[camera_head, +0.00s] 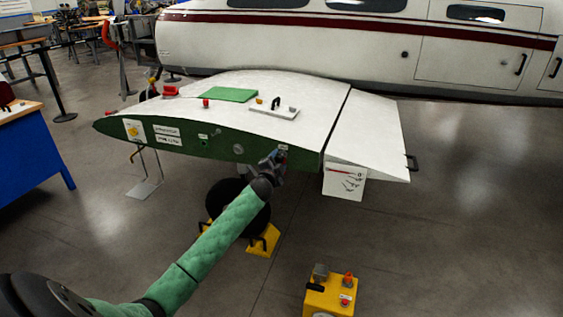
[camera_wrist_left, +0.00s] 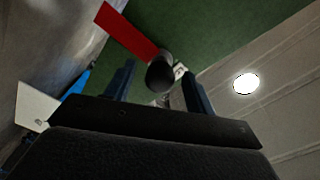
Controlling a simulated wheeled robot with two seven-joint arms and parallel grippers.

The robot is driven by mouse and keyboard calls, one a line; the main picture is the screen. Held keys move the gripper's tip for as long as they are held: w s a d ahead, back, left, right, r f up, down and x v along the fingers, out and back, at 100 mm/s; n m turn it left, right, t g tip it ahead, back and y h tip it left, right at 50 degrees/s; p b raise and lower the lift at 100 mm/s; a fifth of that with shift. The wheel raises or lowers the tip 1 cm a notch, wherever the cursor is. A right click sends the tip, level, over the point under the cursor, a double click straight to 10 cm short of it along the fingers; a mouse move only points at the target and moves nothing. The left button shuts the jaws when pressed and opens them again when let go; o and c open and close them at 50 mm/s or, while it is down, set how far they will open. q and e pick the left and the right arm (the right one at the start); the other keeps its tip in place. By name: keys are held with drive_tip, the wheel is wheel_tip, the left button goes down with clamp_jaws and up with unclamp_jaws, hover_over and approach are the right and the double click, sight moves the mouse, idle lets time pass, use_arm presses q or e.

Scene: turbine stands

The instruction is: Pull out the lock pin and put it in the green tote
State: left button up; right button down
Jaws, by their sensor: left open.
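My left gripper (camera_head: 274,162) reaches up to the green side face of a white-topped wing section (camera_head: 195,142). In the left wrist view its two fingers (camera_wrist_left: 159,72) are open. A dark, round-ended piece with a red strip (camera_wrist_left: 127,29) beside it, seemingly the lock pin (camera_wrist_left: 160,74), shows between the fingertips against the green face. I cannot tell whether the fingers touch it. In the head view the gripper hides this spot. The green tote is not seen in either view. My right gripper is not in view.
A green mat (camera_head: 230,95) and a white block (camera_head: 274,112) lie on the wing. A black wheel on a yellow chock (camera_head: 263,241) stands below it, near my left arm. A yellow box (camera_head: 329,296) is on the floor. A blue table (camera_head: 30,150) stands left. The floor at right is clear.

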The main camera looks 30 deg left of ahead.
use_arm(q)
drive_tip(key=shift+w, duration=0.1)
drive_tip(key=shift+p, duration=0.3)
idle(0.6)
drive_tip(key=shift+c, duration=0.2)
clamp_jaws()
drive_tip(key=shift+s+d, duration=0.15)
drive_tip(key=shift+s, duration=0.5)
drive_tip(key=shift+s+d+p, duration=0.1)
drive_tip(key=shift+s+p, duration=0.2)
drive_tip(key=shift+p, duration=0.1)
drive_tip(key=p+v, duration=0.2)
drive_tip(key=v, duration=0.4)
drive_tip(key=shift+s, duration=0.3)
idle(0.6)
